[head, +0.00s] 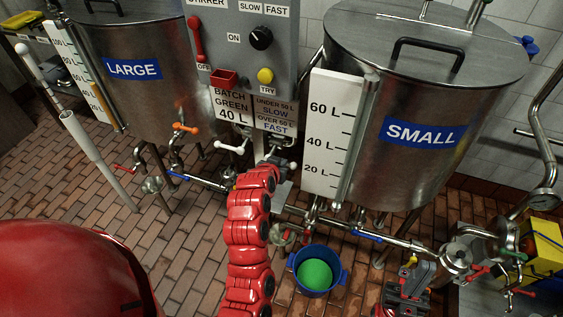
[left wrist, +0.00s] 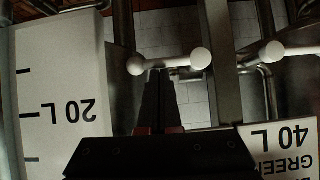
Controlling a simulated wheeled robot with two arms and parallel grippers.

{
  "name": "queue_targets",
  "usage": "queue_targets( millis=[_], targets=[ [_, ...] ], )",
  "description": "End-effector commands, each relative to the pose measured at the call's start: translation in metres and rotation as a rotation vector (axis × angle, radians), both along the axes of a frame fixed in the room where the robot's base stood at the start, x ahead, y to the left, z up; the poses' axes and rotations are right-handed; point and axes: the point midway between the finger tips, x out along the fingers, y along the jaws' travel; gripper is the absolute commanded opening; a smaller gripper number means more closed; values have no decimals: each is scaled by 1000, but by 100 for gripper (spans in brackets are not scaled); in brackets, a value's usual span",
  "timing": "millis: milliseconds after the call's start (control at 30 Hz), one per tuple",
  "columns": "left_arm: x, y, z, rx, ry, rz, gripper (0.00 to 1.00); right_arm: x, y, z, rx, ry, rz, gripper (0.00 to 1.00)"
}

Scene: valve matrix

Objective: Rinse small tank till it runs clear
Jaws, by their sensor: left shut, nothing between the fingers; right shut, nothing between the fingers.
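The small tank (head: 425,133) is a steel vessel with a lid, a blue SMALL label and a white litre scale (head: 328,150). Its contents are hidden. Below it runs a pipe with a blue handle (head: 367,235). A blue bucket (head: 297,262) holding green stands on the floor below. My left gripper (head: 278,163) is shut and empty, close to a white ball-ended handle; in the left wrist view its fingers (left wrist: 156,78) lie just at that handle (left wrist: 170,62). Contact is unclear. My right gripper (head: 415,268) is shut and empty, low at the right by a yellow handle (head: 409,259).
The large tank (head: 150,100) stands left, with an orange handle (head: 186,128). A control panel (head: 245,45) with a red lever and knobs hangs between the tanks. A second white handle (head: 232,147) sits left. Pipes, a pump and a yellow box (head: 546,250) crowd the right.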

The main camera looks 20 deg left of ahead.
Motion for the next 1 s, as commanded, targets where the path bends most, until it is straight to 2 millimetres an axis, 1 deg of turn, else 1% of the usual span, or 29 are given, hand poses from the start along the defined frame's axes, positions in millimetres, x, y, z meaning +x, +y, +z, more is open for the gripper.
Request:
queue_targets(
  millis=[667, 867, 1000],
  targets=[
    [0, -5, -8, 128, -2, -4, 0, 0, 0, 5, 0, 0, 0, 0],
    [0, -6, -15, 237, -8, -6, 0, 0, 0, 5, 0, 0, 0, 0],
    [0, -6, -24, 352, -9, -7, 0, 0, 0, -1, 0, 0, 0, 0]
  ],
)
